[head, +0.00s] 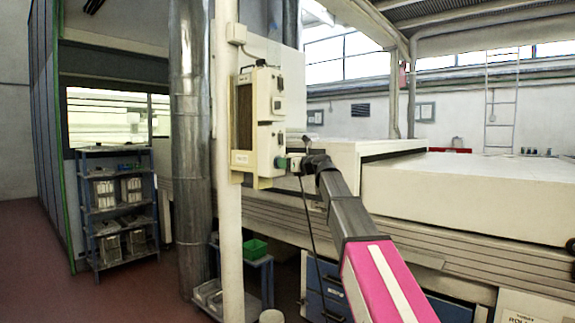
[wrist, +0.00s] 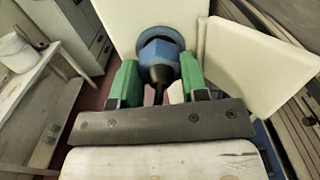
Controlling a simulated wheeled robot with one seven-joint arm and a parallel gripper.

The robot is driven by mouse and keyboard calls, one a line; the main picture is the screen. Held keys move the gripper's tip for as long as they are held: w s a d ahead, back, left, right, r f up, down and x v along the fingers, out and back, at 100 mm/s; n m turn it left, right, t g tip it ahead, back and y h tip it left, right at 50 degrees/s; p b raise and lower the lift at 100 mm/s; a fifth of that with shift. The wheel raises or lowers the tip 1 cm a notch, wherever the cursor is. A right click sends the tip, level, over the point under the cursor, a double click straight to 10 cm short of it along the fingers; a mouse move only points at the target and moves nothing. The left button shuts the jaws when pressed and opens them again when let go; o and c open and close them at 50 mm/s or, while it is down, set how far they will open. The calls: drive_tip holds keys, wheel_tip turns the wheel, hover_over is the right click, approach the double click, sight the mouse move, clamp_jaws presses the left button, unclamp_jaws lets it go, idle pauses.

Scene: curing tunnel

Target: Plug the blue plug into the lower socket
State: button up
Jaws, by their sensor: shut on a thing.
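The blue plug (wrist: 158,55) is between the green fingers of my gripper (wrist: 157,85) in the wrist view, its dark cable end toward me. A wider blue-grey round rim (wrist: 160,38) shows at its far end, against a pale surface. I cannot tell whether the plug is seated. In the head view my gripper (head: 290,163) is at the lower right of the cream socket box (head: 243,115) on the post. The plug is hardly visible there, and my gripper covers the spot in front of it. A dark cable hangs below my gripper.
The cream post (head: 229,230) and a silver duct (head: 188,150) stand left of my arm. The long cream tunnel housing (head: 470,190) fills the right. A blue shelf rack (head: 118,205) stands at the left. A green bin (head: 255,249) sits on a low table behind the post.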

drive_tip(key=shift+w+a, duration=0.15)
drive_tip(key=shift+a, duration=0.05)
drive_tip(key=o, duration=0.9)
drive_tip(key=shift+o, duration=0.2)
drive_tip(key=v, duration=1.1)
